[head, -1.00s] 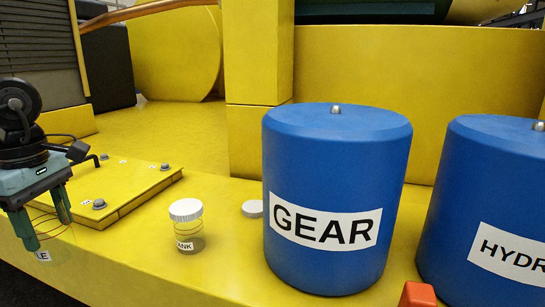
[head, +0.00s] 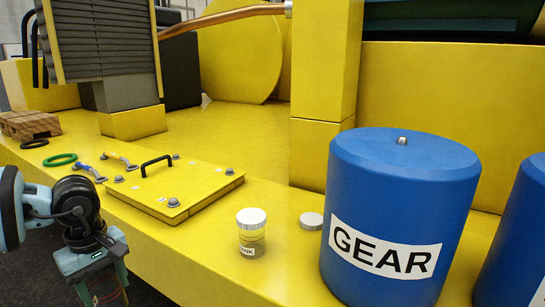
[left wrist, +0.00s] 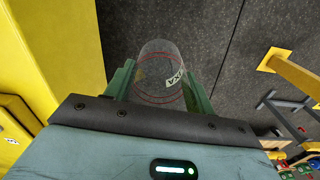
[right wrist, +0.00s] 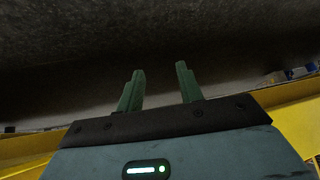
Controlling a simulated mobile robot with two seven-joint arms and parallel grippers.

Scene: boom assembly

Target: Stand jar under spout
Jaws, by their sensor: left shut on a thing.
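My left gripper (head: 104,288) is low at the left of the head view, in front of the yellow ledge. In the left wrist view its fingers (left wrist: 158,78) are shut on a clear jar (left wrist: 160,60) with red lines and a white label. The jar is over dark floor there and shows no lid. A second clear jar (head: 252,243) with a white lid and a label ending in "NK" stands upright on the ledge. My right gripper (right wrist: 160,72) is open and empty in the right wrist view. I cannot clearly identify a spout.
A blue GEAR drum (head: 392,220) stands right of the lidded jar, with another blue drum (head: 520,245) beyond. A loose white lid (head: 311,221) lies between. A yellow hatch plate (head: 180,188) with a black handle, a green ring (head: 60,160) and a copper pipe (head: 225,18) are farther back.

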